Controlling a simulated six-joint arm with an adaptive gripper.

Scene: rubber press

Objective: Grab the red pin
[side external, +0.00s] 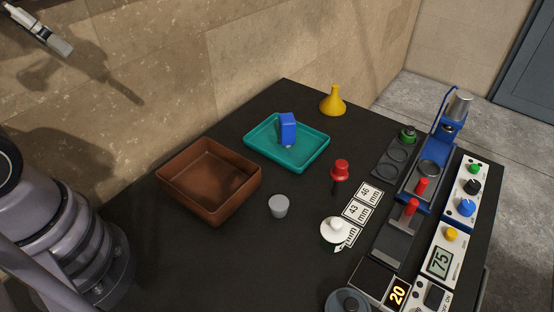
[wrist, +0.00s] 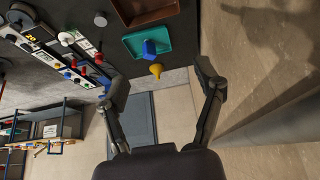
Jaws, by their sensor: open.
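The red pin (side external: 340,169), a red-headed piece with a dark, thin lower part, stands on the black table right of the teal tray and behind the number cards. It also shows small in the wrist view (wrist: 98,58), left of the gripper.
A teal tray (side external: 261,153) holds a blue bottle (side external: 287,129). A blue press (side external: 450,158) and control panels (side external: 443,258) line the right edge.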

